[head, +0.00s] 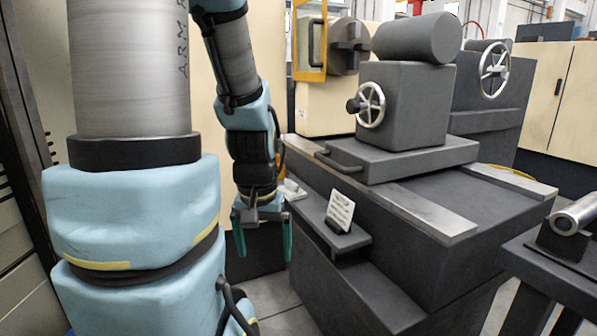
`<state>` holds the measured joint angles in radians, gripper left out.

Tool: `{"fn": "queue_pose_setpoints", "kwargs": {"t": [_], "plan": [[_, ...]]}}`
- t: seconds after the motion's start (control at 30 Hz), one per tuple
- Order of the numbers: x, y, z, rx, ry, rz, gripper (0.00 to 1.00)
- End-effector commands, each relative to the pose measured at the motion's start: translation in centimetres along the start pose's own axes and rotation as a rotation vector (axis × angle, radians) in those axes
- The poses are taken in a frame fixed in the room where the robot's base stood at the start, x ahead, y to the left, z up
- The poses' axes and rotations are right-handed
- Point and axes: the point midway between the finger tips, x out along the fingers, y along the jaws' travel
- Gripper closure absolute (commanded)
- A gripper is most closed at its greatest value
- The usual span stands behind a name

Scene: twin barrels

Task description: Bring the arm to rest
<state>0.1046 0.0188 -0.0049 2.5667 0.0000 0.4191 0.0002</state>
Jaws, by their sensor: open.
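My gripper (262,234) hangs below my arm in the middle of the head view, pointing down. Its two green fingers are spread apart, with nothing seen between them. The arm comes down from the top of the picture, beside my large grey and light-blue link at the left. The gripper is left of the dark machine bench (400,250) and its small side shelf (335,238), apart from the shelf in the picture. How far it is from the bench in depth I cannot tell.
A white card (340,211) stands on the side shelf. A grey block with a handwheel (370,105) and a cylinder (418,38) on top sits on the bench. A metal tube (576,214) rests on a dark stand at the right. Some floor (270,297) shows below my gripper.

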Motion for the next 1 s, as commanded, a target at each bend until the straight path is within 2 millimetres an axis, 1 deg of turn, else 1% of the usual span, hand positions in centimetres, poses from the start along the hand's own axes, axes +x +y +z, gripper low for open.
{"fn": "queue_pose_setpoints", "kwargs": {"t": [0.03, 0.27, 0.4, 0.5, 0.6, 0.73, 1.0], "plan": [[-2.1, 0.0, -0.5, -0.003, 0.002, 0.001, 0.00], [-6.6, 0.0, -1.1, -0.007, 0.002, 0.001, 0.00], [-10.5, 0.0, -1.7, -0.009, 0.002, 0.002, 0.00], [-13.0, 0.0, -2.0, -0.009, 0.002, 0.002, 0.00], [-14.7, 0.0, -2.3, -0.009, 0.002, 0.002, 0.00], [-15.6, 0.0, -2.4, -0.010, 0.002, 0.002, 0.00], [-15.7, 0.0, -2.4, -0.010, 0.002, 0.002, 0.00]]}}
